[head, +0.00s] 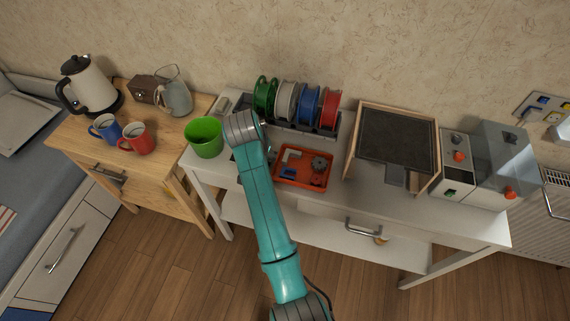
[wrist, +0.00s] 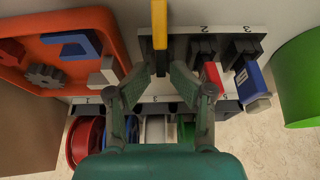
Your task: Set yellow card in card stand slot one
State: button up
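The yellow card (wrist: 159,22) shows as a narrow upright strip at the top of the wrist view. Its lower end lies over a dark block of the card stand (wrist: 225,32); I cannot tell whether it is seated there. The stand's labels 2 and 3 are visible. A red card (wrist: 211,76) and a blue card (wrist: 250,80) are at its other two dark slots. My gripper (wrist: 160,68) has its two fingers apart, with the dark block between or beyond the tips and the card's end just past them. In the head view my arm hides the gripper and most of the stand.
An orange tray (head: 305,181) with loose parts and a green cup (head: 205,138) flank the stand on the white table. A rack of spools (head: 286,101) stands behind. A framed dark panel (head: 397,139) and a machine (head: 458,158) fill the right side.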

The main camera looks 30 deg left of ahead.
jog(key=shift+s+d+f, duration=0.1)
jog(key=shift+s+f, duration=0.05)
jog(key=shift+f, duration=0.15)
